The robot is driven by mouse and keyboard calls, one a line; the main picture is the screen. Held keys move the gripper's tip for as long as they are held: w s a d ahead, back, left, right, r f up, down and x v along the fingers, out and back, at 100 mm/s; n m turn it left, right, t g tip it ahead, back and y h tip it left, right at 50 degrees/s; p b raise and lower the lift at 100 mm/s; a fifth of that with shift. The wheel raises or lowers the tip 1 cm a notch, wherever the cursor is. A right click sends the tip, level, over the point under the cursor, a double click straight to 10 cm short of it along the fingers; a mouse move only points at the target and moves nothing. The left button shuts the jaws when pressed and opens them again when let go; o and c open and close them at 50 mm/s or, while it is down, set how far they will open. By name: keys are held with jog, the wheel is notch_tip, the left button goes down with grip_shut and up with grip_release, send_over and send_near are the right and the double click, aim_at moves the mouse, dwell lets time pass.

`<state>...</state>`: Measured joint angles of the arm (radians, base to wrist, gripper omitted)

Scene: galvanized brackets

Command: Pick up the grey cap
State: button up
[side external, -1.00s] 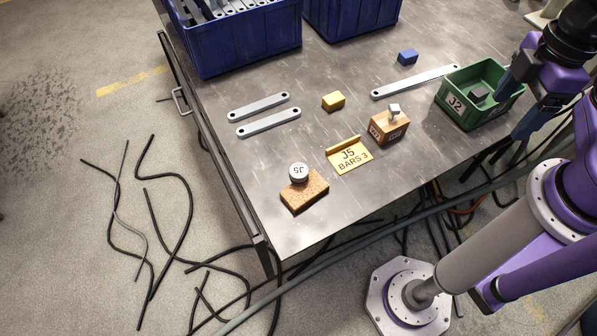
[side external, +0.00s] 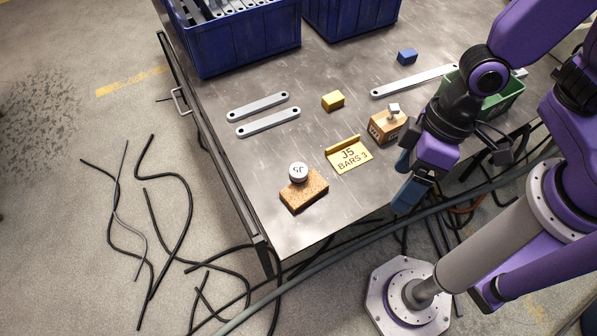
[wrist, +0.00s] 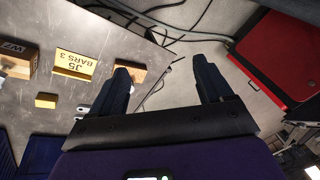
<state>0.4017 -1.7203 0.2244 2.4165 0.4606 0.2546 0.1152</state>
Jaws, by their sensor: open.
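The grey cap (side external: 298,172) is a round, light-topped disc marked J5. It sits on a brown cork-like block (side external: 305,192) near the table's front corner in the side view. My gripper (side external: 405,181) is open and empty, to the right of the cap and apart from it, near the table's front edge. In the wrist view my two dark fingers (wrist: 161,66) are spread. The tan block (wrist: 138,76) shows partly behind the left finger there, and the cap cannot be made out.
A yellow J5 BARS 3 sign (side external: 350,156) and a wooden block with a grey top piece (side external: 386,128) stand between gripper and yellow block (side external: 333,101). Metal bars (side external: 268,123) lie left. Blue bins (side external: 240,45) stand behind; a green bin (side external: 508,98) is partly hidden by my arm.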

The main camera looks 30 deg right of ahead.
jog(key=a+f+m+t, duration=0.1)
jog(key=a+f+m, duration=0.1)
jog(key=a+f, duration=0.3)
jog(key=m+t+h, duration=0.2)
jog(key=m+t, duration=0.2)
jog(key=t, duration=0.9)
send_near(301, 172)
jog(key=x, duration=1.3)
jog(key=shift+s+a+f, duration=0.1)
jog(key=shift+f, duration=0.05)
jog(key=shift+c, duration=0.3)
jog(key=c, duration=1.2)
